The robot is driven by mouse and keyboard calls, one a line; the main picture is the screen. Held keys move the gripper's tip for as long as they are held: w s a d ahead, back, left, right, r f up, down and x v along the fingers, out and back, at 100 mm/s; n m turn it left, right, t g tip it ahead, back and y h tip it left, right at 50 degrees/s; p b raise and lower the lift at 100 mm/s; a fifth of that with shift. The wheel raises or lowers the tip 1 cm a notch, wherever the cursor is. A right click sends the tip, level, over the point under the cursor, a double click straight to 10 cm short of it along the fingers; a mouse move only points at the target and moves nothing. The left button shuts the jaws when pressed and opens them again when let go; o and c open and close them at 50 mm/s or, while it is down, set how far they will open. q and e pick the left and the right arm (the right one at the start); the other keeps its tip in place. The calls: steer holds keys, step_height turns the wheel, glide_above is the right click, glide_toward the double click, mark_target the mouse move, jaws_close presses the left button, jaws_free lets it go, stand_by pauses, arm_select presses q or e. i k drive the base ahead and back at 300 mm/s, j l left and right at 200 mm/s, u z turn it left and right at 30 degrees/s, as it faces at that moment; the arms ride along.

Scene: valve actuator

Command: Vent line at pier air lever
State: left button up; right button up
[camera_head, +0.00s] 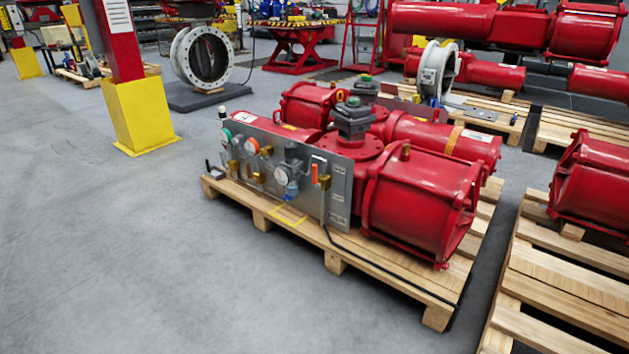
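A red valve actuator (418,200) lies on a wooden pallet in the middle of the view. A grey metal panel (338,190) stands upright along its left front side. The panel carries several round gauges (281,174), brass fittings and a small blue-bottomed unit (292,188). A small orange upright piece (315,173), possibly a lever, sits near the panel's right part. It is too small to tell its setting. A black line (385,272) runs from below the panel along the pallet's front edge. Neither of my grippers is in view.
The actuator's pallet (335,262) has wide clear grey floor (130,250) to its left and front. A yellow-based red post (140,115) stands at upper left. Another pallet (550,300) with a red actuator is close on the right. A flanged ring (181,62) stands behind.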

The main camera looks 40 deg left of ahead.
mark_target(314, 166)
steer(key=i+j, duration=0.1)
steer(key=j, duration=0.3)
steer(key=i+j+u, duration=0.1)
steer(key=j, duration=0.3)
steer(key=i+j, duration=0.15)
steer(key=j, duration=0.25)
steer(key=i+j, duration=0.1)
steer(key=j, duration=0.3)
steer(key=i+j+u, duration=0.1)
steer(key=j, duration=0.3)
steer(key=i+j, duration=0.15)
steer(key=j, duration=0.25)
steer(key=i+j+u, duration=0.1)
steer(key=j, duration=0.25)
